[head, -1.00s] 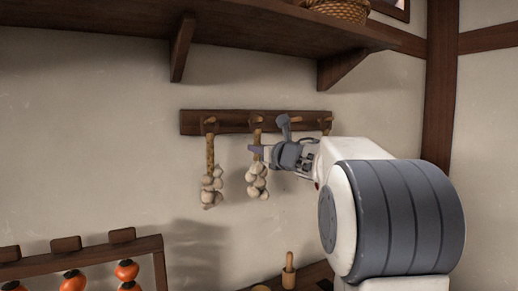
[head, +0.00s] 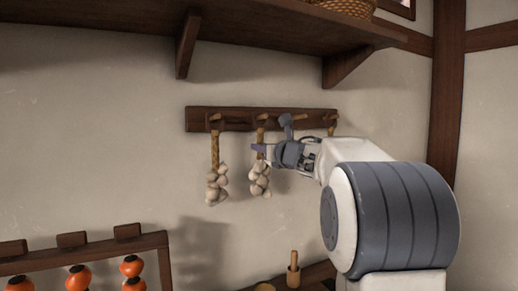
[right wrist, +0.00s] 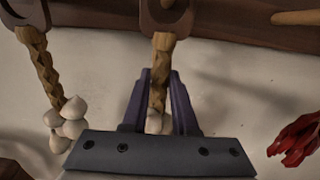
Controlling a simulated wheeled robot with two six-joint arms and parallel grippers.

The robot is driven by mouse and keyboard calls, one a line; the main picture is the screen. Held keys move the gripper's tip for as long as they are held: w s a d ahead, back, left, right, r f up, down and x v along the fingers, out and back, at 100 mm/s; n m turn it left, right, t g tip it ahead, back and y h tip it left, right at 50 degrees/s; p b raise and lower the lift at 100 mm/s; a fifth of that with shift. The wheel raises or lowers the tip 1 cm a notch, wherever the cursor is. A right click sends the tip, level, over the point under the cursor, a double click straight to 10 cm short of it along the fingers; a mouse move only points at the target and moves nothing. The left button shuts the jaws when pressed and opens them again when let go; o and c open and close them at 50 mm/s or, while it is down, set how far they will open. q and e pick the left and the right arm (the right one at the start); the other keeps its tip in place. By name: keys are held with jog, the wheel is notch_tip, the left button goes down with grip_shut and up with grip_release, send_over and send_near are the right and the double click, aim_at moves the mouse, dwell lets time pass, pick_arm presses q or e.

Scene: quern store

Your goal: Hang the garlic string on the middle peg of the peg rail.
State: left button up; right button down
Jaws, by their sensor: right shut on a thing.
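The peg rail (head: 235,125) is a dark wooden board on the wall with several light pegs. The garlic string (head: 260,178) hangs upright below the second peg from the left, its pale bulbs under a tan braid. My right gripper (head: 262,149) is shut on that braid, just below the rail. In the right wrist view the fingers (right wrist: 160,100) close on both sides of the braid (right wrist: 160,70), whose brown top loop (right wrist: 163,22) is at a peg. Whether the loop bears on the peg is unclear. My left gripper is out of view.
Another garlic string (head: 216,180) hangs from the leftmost peg, close by. A bare peg (right wrist: 295,17) is to the right, and a red bunch (right wrist: 295,140) hangs lower right. A shelf (head: 270,30) is above; a rack with orange fruit (head: 130,267) stands lower left.

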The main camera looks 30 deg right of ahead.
jog(key=c, duration=0.6)
grip_release()
